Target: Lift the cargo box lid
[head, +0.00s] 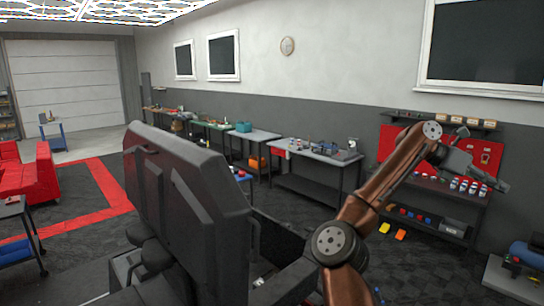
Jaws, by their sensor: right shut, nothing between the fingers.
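The cargo box lid (190,195) is a large dark grey ribbed panel. It stands raised and steeply tilted over the left side of the cargo box (288,283). The box is open, and part of its dark inside shows to the right of the lid. My right arm rises from the bottom, right of the box, and bends to the right. My right gripper (498,184) is at the far right, well apart from the lid, shut and empty. My left gripper is out of view.
Workbenches with tools (318,158) line the back wall. A red pegboard bench (445,200) stands behind my right gripper. A red sofa (32,180) and a dark cart (18,208) are at the left. Dark floor lies open between the box and benches.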

